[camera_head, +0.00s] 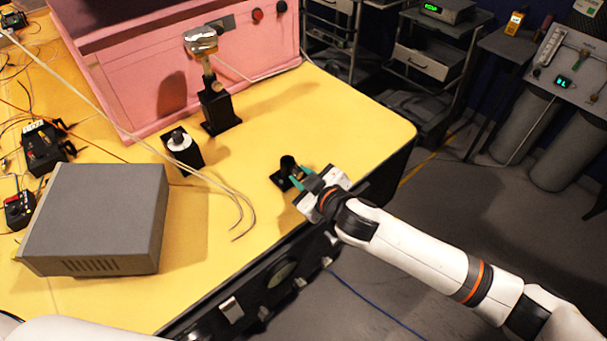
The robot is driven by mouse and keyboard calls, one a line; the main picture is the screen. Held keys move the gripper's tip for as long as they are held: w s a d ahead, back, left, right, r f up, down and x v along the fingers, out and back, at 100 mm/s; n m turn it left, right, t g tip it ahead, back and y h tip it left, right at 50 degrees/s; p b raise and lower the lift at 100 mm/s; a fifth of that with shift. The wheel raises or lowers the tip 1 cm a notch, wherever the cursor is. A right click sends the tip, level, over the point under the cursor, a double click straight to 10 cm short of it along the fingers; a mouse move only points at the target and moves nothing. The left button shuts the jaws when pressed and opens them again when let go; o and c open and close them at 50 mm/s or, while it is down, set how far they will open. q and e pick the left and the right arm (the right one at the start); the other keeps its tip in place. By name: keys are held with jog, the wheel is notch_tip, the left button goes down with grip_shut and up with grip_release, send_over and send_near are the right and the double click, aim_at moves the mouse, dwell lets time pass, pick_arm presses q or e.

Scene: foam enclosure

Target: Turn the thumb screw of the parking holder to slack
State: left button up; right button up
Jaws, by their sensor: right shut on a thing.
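The parking holder appears to be the small black stand (287,164), a short upright tube on a dark base near the table's right front edge. My right gripper (301,179) reaches it from the right. Its teal fingertips are at the holder's near right side, shut on a small part there, which appears to be the thumb screw. The screw itself is hidden between the fingers, so its turn cannot be seen. My left gripper is out of view; only a white part of mine shows at the bottom left.
A grey box (105,215) stands at the left. A black block with a silver knob (182,147) and a black post with a foil-wrapped top (219,110) stand farther back. Two thin rods (215,185) cross the table. The pink foam enclosure (175,75) closes the back.

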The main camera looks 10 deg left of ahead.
jog(key=shift+s+n+t, duration=0.1)
jog(key=shift+n+t, duration=0.4)
jog(key=shift+n, duration=0.2)
jog(key=o, duration=1)
jog(key=b+v, duration=0.1)
jog(key=v, duration=1.1)
jog(key=shift+a, duration=0.15)
